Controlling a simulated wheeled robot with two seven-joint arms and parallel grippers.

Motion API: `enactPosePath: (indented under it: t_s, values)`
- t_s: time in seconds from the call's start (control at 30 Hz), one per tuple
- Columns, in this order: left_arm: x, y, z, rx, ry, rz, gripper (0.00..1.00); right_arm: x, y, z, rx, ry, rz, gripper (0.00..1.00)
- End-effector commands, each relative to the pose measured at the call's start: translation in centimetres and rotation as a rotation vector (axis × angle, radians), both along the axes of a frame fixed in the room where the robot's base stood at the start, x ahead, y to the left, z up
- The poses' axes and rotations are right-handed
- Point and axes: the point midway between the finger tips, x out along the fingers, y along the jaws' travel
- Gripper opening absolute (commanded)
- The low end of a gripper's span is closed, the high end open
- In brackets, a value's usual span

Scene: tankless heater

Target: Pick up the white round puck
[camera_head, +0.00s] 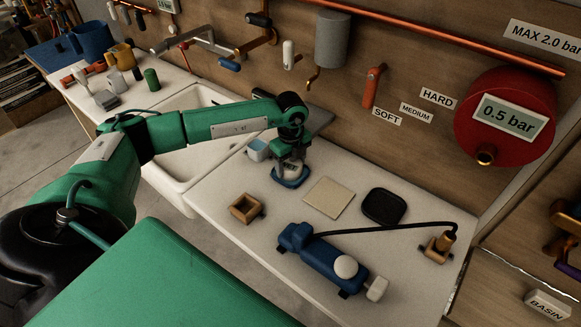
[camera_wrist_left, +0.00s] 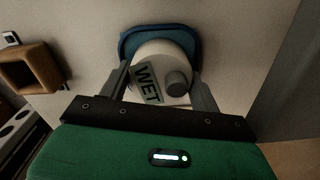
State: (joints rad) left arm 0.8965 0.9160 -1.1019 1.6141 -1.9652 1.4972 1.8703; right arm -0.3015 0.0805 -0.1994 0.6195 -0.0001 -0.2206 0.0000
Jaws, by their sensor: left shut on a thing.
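The white round puck (camera_wrist_left: 164,62) carries a "WET" label and a small grey knob. It sits on or just over a blue dish (camera_wrist_left: 127,45) on the counter; I cannot tell whether it touches the dish. My left gripper (camera_wrist_left: 161,88) has its two fingers on either side of the puck and is shut on it. In the head view my left gripper (camera_head: 291,165) points down over the blue dish (camera_head: 290,182), hiding most of the puck. My right gripper is not in view.
A wooden box (camera_head: 245,208), a beige square pad (camera_head: 328,197) and a black tray (camera_head: 384,206) lie nearby on the counter. A blue device (camera_head: 325,262) with a white knob and hose lies in front. The sink (camera_head: 180,160) is to the left. A red tank (camera_head: 505,115) hangs on the wall.

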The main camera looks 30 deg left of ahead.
Motion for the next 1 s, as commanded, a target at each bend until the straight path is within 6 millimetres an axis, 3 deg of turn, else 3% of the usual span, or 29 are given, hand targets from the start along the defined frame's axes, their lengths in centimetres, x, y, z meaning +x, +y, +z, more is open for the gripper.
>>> enactPosePath:
  t_s: [0.27,0.43,0.57,0.8,1.0]
  values:
    - [0.1,0.0,0.7,-0.001,-0.002,-0.001,0.34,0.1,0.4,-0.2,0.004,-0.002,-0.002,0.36]
    - [0.1,0.0,2.9,0.001,-0.004,-0.001,0.34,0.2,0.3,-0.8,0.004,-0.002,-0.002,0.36]
    - [0.1,0.0,5.9,0.001,-0.007,0.0,0.34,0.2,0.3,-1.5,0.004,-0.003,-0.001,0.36]
    - [0.1,0.0,13.0,0.0,-0.006,-0.001,0.34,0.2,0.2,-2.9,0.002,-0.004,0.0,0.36]
    - [0.1,0.0,17.5,0.001,-0.004,0.0,0.34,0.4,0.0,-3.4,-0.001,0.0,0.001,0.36]
